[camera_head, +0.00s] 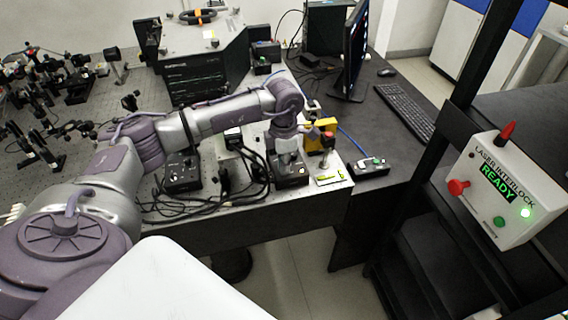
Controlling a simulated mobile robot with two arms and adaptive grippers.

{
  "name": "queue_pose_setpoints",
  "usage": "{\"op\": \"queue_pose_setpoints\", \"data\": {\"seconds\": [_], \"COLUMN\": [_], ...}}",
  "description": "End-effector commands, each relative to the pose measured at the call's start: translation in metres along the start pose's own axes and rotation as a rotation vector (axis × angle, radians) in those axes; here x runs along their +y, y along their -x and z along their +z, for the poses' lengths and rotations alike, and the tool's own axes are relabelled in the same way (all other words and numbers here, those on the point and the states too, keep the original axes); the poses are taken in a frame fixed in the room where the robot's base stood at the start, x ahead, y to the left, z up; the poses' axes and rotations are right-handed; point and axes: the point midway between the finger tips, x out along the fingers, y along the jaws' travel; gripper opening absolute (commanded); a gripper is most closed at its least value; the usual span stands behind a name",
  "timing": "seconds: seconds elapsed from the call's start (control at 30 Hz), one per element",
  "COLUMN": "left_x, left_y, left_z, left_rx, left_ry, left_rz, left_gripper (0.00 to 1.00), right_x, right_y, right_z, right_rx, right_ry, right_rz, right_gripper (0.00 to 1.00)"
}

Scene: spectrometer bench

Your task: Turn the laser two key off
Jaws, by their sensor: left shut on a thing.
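My left gripper (290,163) points down over a small black control box (291,182) near the front edge of the bench. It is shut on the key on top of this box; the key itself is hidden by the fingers. I cannot read a label that says which laser the box belongs to. A similar black control box (182,176) stands further left, under my forearm. My right gripper is not in view.
Black cables (225,187) lie between the boxes. A yellow box (322,134) with a red button and a small switch box (370,167) stand right of my gripper. A monitor (355,45) and keyboard (406,110) are behind. The laser interlock box (480,206) shows READY with a green light.

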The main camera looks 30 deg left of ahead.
Motion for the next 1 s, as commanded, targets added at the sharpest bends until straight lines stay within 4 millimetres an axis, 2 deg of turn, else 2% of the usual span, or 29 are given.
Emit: {"op": "queue_pose_setpoints", "data": {"seconds": [0.23,0.43,1.0], "left_x": [0.000,0.000,0.001], "left_y": [0.000,-0.001,-0.001], "left_z": [0.000,0.000,0.000], "left_rx": [-0.001,-0.002,-0.002], "left_ry": [0.023,0.112,0.622], "left_rz": [0.001,0.001,0.001], "left_gripper": [0.00,0.00,0.00], "right_x": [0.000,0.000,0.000], "right_y": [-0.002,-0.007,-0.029], "right_z": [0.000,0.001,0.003], "right_rx": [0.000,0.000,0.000], "right_ry": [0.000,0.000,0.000], "right_rz": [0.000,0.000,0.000], "right_gripper": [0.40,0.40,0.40]}}
